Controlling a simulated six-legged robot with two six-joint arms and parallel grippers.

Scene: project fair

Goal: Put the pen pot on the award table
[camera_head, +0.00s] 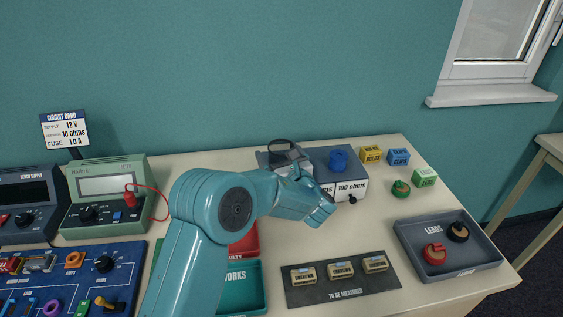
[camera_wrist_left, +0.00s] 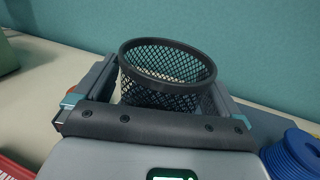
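The pen pot is a black mesh cup (camera_wrist_left: 165,88). In the wrist view it stands upright between the two fingers of my left gripper (camera_wrist_left: 165,100), its rim facing up and no pens visible in it. The fingers lie close along both sides; whether they press on it I cannot tell. In the head view only the pot's dark rim (camera_head: 284,144) shows above my left gripper (camera_head: 287,160), at the back of the bench. A second pale table (camera_head: 551,142) is cut off at the right edge; no label shows whether it is the award table. My right gripper is out of view.
A box marked 100 ohms with a blue spool (camera_head: 338,160) stands right beside the gripper. Small coloured blocks (camera_head: 398,157) lie further right. A grey leads tray (camera_head: 403,238) and a dark mat (camera_head: 340,296) are in front. Meters (camera_head: 108,195) stand left. Floor separates the tables.

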